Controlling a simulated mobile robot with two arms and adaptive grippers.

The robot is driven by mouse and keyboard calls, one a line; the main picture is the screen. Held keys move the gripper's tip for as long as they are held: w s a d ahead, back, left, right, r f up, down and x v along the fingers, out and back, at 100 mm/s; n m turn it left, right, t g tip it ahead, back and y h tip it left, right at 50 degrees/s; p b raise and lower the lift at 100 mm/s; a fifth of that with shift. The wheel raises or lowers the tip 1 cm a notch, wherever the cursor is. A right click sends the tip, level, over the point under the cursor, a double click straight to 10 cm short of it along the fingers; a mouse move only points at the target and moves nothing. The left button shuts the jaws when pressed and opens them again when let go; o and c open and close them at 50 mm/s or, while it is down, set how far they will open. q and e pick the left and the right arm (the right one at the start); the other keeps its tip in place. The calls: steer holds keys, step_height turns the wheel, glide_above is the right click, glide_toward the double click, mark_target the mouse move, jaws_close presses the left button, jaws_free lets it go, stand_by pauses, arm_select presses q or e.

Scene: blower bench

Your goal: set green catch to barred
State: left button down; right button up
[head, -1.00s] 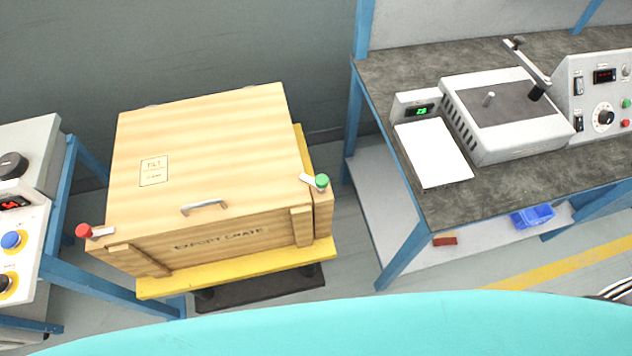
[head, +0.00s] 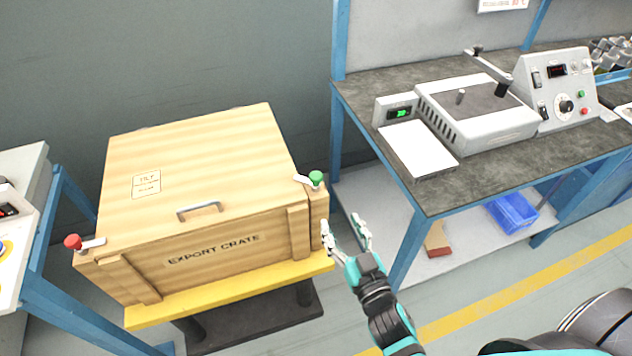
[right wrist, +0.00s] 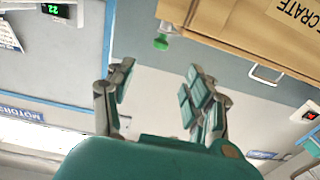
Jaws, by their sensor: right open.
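The green catch (head: 315,178) is a green knob on a short pale lever at the right top edge of the wooden export crate (head: 215,255). Its lever points left onto the lid's right corner. In the right wrist view the green knob (right wrist: 161,43) hangs at the crate's edge, beyond the fingers. My right gripper (head: 346,226) is open and empty, just right of the crate's front right corner, below and apart from the green catch. It also shows in the right wrist view (right wrist: 155,85). My left gripper is out of view.
A red catch (head: 73,242) sits at the crate's left front corner. The lid has a metal handle (head: 199,210). The crate rests on a yellow platform (head: 235,288). A blue-framed workbench (head: 470,180) stands close on the right, with a narrow floor gap between.

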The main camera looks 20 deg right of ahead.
mark_target(318, 182)
steer(key=w, duration=0.9)
steer(key=w+a+p, duration=0.1)
steer(key=w, duration=0.4)
steer(key=shift+w, duration=0.3)
